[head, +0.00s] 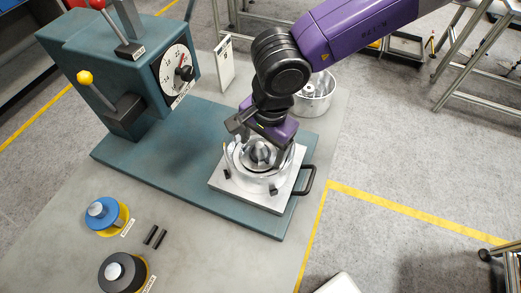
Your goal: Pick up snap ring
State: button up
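A round silver clutch housing (234,180) sits on a square metal pallet (277,200) with a black handle at its right side. A grey hub stands in the middle of the housing. A thin bright rim runs around the housing, but I cannot make out the snap ring as a separate part. My gripper (258,143) points down right over the housing, with its fingers close to the upper rim. The fingers and wrist hide the rear of the rim. I cannot tell whether the fingers touch or hold anything.
A teal press with a dial (174,68) and lever knobs stands at the upper left on a teal base plate (170,155). A second silver drum (314,98) is behind my arm. Blue (101,211) and black (118,270) round parts and two small black pins are at the lower left.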

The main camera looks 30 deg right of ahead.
jog(key=shift+f, duration=0.15)
jog(key=shift+s, duration=0.1)
jog(key=c, duration=1.5)
jog(key=shift+n, duration=0.3)
jog(key=a+r, duration=0.1)
jog(key=r, duration=0.5)
jog(key=a+r, duration=0.1)
jog(key=r, duration=0.5)
jog(key=a+r+b, duration=0.1)
jog(key=r, duration=0.5)
jog(key=shift+s+a+r, duration=0.2)
jog(key=shift+a+r, duration=0.05)
jog(key=shift+r, duration=0.15)
jog(key=f+n, duration=0.1)
jog(key=a+f+n, duration=0.1)
jog(key=f+n+p, duration=0.1)
jog(key=f+n, duration=0.1)
jog(key=shift+s+a+f+g, duration=0.1)
jog(key=shift+a+g, duration=0.2)
jog(key=shift+a, duration=0.05)
jog(key=shift+c, duration=0.2)
jog(key=shift+w+d+f+n+h, duration=0.2)
jog(key=shift+d+f+n, duration=0.3)
jog(key=shift+d+n, duration=0.5)
jog(key=shift+w+d+f+n+h, duration=0.2)
jog(key=shift+d+f+n, duration=0.4)
jog(key=shift+n, duration=0.75)
jog(key=shift+w+d+f+n+h, duration=0.15)
jog(key=shift+d+f+n, duration=0.25)
jog(key=shift+d+n, duration=0.6)
